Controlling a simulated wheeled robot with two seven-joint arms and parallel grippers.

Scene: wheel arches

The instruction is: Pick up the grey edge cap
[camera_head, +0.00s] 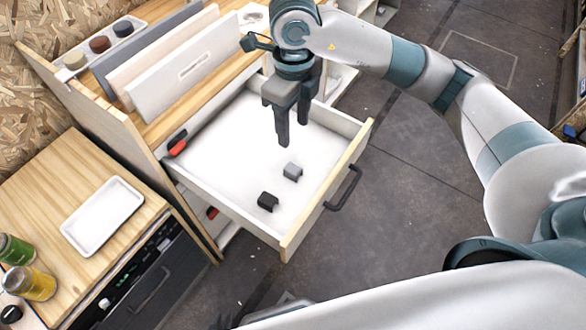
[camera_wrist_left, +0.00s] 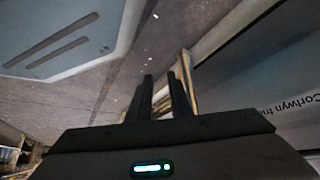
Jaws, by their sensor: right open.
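The grey edge cap (camera_head: 292,172) lies on the white floor of the open drawer (camera_head: 232,150), towards its front. A black cap (camera_head: 268,201) of similar size lies near it, closer to the drawer's near corner. My right gripper (camera_head: 293,130) points down over the drawer, above and beyond the grey cap in the head view. It is open and holds nothing. My left gripper (camera_wrist_left: 162,88) shows in the left wrist view with a narrow empty gap between its fingers, away from the caps.
The drawer's front panel with its dark handle (camera_head: 343,188) rises beside the caps. Upright boards (camera_head: 180,70) and a tray of round pots (camera_head: 100,43) stand on the wooden top. A white tray (camera_head: 103,215) and jars (camera_head: 30,283) are at left. The floor at right is clear.

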